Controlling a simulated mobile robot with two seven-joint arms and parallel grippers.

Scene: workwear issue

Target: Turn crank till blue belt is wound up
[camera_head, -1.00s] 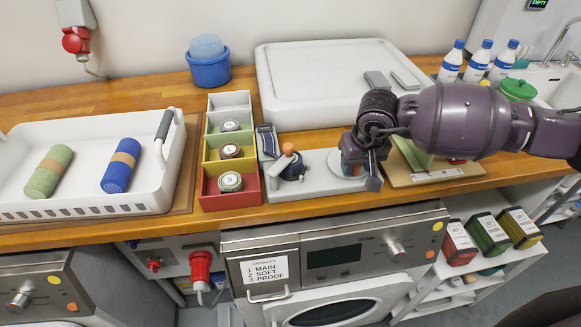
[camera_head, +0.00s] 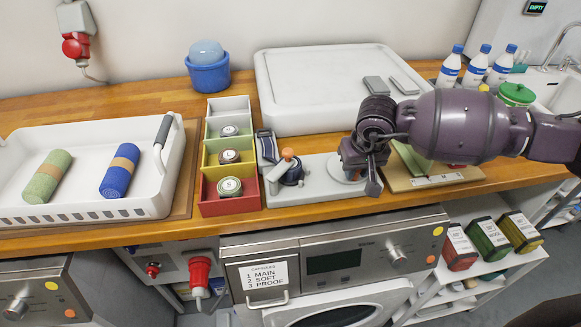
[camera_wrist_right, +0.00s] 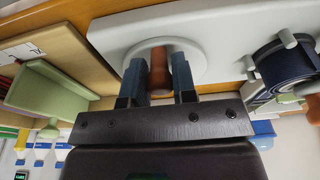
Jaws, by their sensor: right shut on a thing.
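A light grey winding device (camera_head: 318,187) stands on the wooden counter. At its left end a dark blue belt (camera_head: 266,146) runs to a dark blue roll (camera_head: 291,176), which also shows in the right wrist view (camera_wrist_right: 281,66). An orange knob (camera_head: 288,153) on a pale lever sits by the roll. At the right end is a round pale disc (camera_wrist_right: 190,62) with an upright orange-brown handle (camera_wrist_right: 159,78). My right gripper (camera_head: 366,178) is over this disc; in the wrist view its blue fingers (camera_wrist_right: 159,82) are shut on the handle. My left gripper is out of view.
Coloured bins with tins (camera_head: 229,186) stand close left of the device. A white basket (camera_head: 80,212) holds green and blue rolls farther left. A large white lid-like board (camera_head: 320,85) lies behind. A wooden board with a green piece (camera_head: 430,180) is close right.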

